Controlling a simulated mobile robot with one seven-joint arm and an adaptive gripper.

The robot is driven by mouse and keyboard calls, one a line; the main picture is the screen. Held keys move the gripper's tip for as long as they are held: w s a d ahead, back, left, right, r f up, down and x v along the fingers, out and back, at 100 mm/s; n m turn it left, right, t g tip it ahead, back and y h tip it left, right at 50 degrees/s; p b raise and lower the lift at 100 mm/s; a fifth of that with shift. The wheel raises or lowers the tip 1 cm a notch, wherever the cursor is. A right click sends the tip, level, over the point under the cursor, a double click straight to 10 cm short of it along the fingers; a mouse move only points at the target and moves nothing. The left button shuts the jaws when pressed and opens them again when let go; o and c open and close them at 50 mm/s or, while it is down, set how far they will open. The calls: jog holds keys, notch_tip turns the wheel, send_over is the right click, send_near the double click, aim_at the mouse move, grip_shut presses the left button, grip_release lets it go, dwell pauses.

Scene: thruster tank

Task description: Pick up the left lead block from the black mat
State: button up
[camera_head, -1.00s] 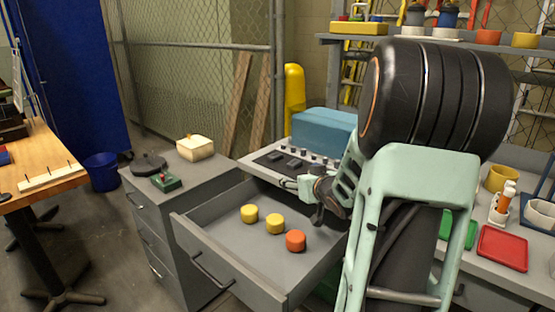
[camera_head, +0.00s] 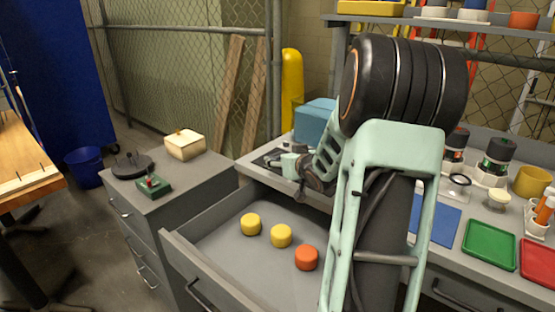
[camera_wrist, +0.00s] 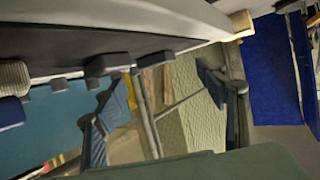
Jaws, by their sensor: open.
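The black mat (camera_head: 266,159) lies on the grey counter behind the open drawer. In the head view my gripper (camera_head: 289,166) and wrist hide most of it, and I cannot make out the blocks there. The wrist view is roughly upside down. It shows the dark mat (camera_wrist: 75,42) with two dark grey blocks: one (camera_wrist: 155,60) towards the picture's middle, probably the left lead block, and another (camera_wrist: 105,65) beside it. My gripper (camera_wrist: 155,110) is open, its dark blue fingers apart with nothing between them. The fingers look clear of both blocks.
The open drawer (camera_head: 215,235) holds two yellow pucks (camera_head: 281,236) and an orange puck (camera_head: 307,257). A teal case (camera_head: 315,120) stands behind the mat. A cream box (camera_head: 184,144) is on the left cabinet. Green (camera_head: 489,244) and red trays (camera_head: 538,262) lie at the right.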

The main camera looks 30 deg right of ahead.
aim_at(277, 153)
jog(key=x, duration=0.3)
jog(key=b+x, duration=0.1)
jog(key=x, duration=0.2)
jog(key=shift+w+d+r, duration=0.15)
jog(key=shift+w+d, duration=0.05)
jog(key=shift+d, duration=0.1)
jog(key=shift+r, duration=0.1)
jog(key=c, duration=1.6)
jog(key=shift+r, duration=0.15)
